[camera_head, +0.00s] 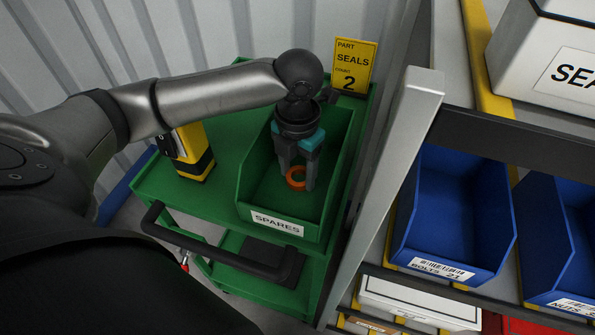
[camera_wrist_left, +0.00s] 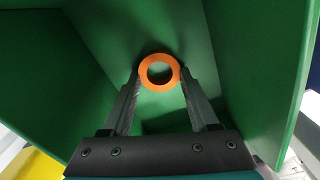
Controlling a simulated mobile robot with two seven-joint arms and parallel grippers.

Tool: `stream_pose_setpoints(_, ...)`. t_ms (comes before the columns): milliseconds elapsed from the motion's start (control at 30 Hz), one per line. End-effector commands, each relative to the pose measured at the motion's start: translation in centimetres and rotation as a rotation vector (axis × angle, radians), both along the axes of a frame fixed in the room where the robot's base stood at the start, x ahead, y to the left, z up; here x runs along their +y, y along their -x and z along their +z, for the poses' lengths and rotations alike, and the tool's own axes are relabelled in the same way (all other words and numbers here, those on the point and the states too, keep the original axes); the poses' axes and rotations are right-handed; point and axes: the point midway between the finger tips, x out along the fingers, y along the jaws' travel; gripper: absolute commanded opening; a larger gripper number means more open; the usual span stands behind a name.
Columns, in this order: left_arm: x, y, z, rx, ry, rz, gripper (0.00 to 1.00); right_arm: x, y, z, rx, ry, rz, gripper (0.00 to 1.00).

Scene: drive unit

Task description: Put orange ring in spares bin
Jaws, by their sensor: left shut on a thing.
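The orange ring (camera_head: 296,178) is between the fingertips of my left gripper (camera_head: 297,184), which is shut on it. In the left wrist view the ring (camera_wrist_left: 159,72) faces the camera with its hole clear, pinched by both fingers of the gripper (camera_wrist_left: 160,84). The green spares bin (camera_head: 276,222), labelled SPARES, stands on the green cart. The gripper reaches down into the bin, with green walls around it in the wrist view. I cannot tell whether the ring touches the bin floor. My right gripper is not in view.
The green cart (camera_head: 160,182) carries a yellow and black device (camera_head: 195,155) left of the bin. A yellow SEALS sign (camera_head: 354,65) stands behind the bin. A grey shelf post (camera_head: 385,180) rises close to its right, with blue bins (camera_head: 455,215) beyond. A black handle (camera_head: 215,255) runs in front.

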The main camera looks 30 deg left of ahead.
Motion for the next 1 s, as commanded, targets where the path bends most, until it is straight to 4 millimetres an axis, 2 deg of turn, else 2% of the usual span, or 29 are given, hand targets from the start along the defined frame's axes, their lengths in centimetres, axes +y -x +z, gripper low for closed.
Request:
stream_pose_setpoints(267, 0.0, 0.0, -0.2, 0.000, 0.000, 0.000, 0.08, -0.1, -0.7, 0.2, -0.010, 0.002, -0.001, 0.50)
stream_pose_setpoints(300, 0.0, 0.0, -0.1, -0.001, 0.000, 0.000, 0.65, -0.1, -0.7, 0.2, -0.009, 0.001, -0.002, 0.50)
stream_pose_setpoints(533, 0.0, 0.0, -0.1, -0.001, 0.000, 0.000, 0.90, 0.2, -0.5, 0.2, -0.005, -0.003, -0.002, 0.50)
stream_pose_setpoints(833, 0.0, -0.1, 0.2, -0.002, 0.000, 0.001, 0.90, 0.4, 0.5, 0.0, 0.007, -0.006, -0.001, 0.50)
stream_pose_setpoints(1000, 0.0, -0.1, 2.7, -0.005, 0.000, 0.001, 0.90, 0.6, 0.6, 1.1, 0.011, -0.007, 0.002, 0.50)
